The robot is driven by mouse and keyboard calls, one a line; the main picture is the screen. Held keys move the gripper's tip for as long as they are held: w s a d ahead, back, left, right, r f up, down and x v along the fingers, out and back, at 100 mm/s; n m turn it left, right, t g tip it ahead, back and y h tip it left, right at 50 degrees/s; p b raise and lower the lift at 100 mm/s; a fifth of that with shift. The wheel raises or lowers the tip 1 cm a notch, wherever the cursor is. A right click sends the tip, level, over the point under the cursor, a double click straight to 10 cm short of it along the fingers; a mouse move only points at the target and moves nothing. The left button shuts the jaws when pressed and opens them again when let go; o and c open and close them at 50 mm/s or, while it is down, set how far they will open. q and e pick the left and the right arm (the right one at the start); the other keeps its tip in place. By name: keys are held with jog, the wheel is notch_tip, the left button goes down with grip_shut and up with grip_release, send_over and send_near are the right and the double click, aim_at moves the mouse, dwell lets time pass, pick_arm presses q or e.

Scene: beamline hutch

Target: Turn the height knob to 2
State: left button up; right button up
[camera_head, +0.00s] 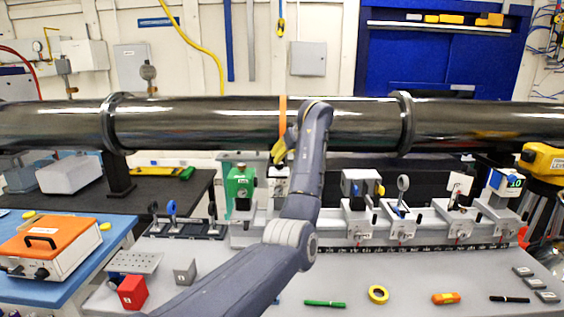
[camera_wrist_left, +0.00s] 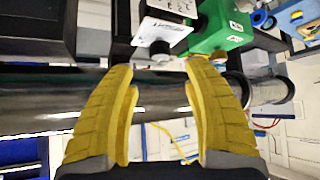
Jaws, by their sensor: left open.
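My left gripper (camera_head: 281,152) is in front of the dark pipe, by a small white-faced unit (camera_head: 278,172) beside a green box (camera_head: 240,187). In the left wrist view, its two yellow fingers (camera_wrist_left: 157,67) are open with nothing between them. A dark round knob (camera_wrist_left: 160,50) on the white-faced unit (camera_wrist_left: 162,30) lies just beyond the fingertips, apart from them. The green box (camera_wrist_left: 222,30) is to its right there. The lettering is too small to read, so I cannot tell the knob's setting or whether it is the height knob. My right gripper is out of view.
A long dark pipe (camera_head: 220,122) crosses the scene behind my arm. A rail with several mounted optics (camera_head: 400,210) runs to the right. An orange-topped box (camera_head: 50,240) stands left.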

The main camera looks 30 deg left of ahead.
pick_arm(q)
jog(key=shift+v, duration=2.5)
